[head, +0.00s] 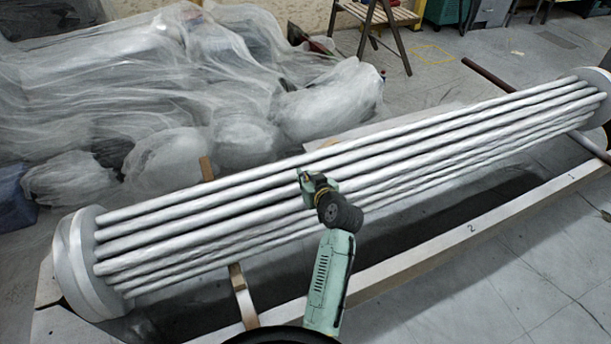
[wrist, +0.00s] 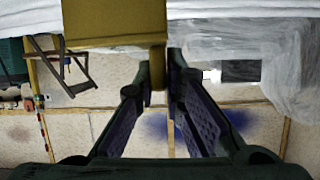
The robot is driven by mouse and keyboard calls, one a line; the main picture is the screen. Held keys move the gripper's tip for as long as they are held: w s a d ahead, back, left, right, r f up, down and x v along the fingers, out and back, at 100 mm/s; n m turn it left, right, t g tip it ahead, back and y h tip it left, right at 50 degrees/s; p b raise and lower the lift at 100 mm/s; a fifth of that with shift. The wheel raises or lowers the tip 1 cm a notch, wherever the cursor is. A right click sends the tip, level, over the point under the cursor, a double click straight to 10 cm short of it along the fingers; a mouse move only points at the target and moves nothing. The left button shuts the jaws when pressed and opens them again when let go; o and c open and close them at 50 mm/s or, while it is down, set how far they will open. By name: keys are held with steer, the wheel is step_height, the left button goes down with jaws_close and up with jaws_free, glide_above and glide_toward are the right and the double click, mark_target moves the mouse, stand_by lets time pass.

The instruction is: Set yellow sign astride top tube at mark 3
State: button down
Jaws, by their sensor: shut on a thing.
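The yellow sign (wrist: 115,25) fills the upper left middle of the wrist view, and its lower part sits between my fingers. My gripper (wrist: 160,75) is shut on it. In the head view my gripper (head: 306,180) is over the middle of the tube bundle, and the sign is mostly hidden or too small to make out. The top tube (head: 200,190) runs from the near left end plate up to the far right. A pale tube surface crosses the top of the wrist view behind the sign. I cannot tell whether the sign touches it. I cannot make out mark 3.
A round end plate (head: 75,262) closes the bundle at left. A pale beam (head: 440,245) with a "2" on it runs along the near side. Clear-sheeted heaps (head: 180,90) lie behind the bundle. A wooden trestle (head: 378,20) stands at the back. Floor is clear at lower right.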

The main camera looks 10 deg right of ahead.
steer(key=shift+f+b, duration=2.4)
steer(key=shift+f, duration=0.55)
steer(key=c, duration=1.6)
jaws_free()
steer(key=shift+f, duration=0.1)
steer(key=v, duration=1.2)
